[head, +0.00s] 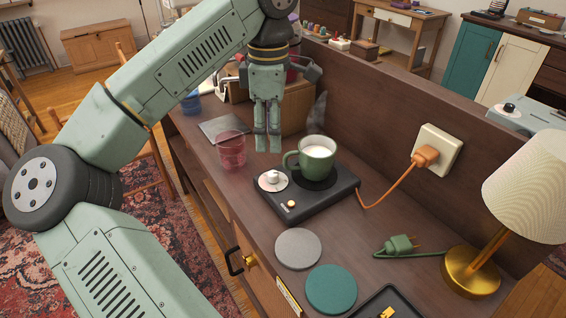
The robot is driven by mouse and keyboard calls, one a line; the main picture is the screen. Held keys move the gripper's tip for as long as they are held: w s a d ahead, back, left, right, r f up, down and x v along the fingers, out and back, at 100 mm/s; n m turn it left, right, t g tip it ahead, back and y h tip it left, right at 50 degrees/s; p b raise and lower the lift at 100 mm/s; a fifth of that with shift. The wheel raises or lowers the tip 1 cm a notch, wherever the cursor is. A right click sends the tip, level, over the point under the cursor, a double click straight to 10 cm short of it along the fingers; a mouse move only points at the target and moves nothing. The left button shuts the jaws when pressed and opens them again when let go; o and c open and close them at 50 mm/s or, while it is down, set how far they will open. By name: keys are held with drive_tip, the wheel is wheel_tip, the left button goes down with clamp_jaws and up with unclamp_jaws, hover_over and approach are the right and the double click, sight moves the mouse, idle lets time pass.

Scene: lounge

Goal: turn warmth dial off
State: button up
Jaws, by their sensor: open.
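A flat black mug warmer (322,199) sits on the sideboard top. Its white round warmth dial (272,180) is at the plate's left corner, with a small dark mark on top. A small amber spot (291,204) shows near the front edge. A green mug (317,158) of white liquid stands on the warmer's round dark pad, with steam above it. My gripper (268,143) points down behind the dial, above and apart from it. Its fingers are open and close together, with nothing seen between them.
A pink glass (231,150) stands left of the dial.

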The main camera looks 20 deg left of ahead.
sight(273, 173)
wheel_tip(273, 173, down, 10)
drive_tip(key=shift+d+r+p, duration=0.1)
drive_tip(key=shift+r+p, duration=0.05)
drive_tip(key=shift+p, duration=0.6)
drive_tip(key=shift+c, duration=0.5)
clamp_jaws()
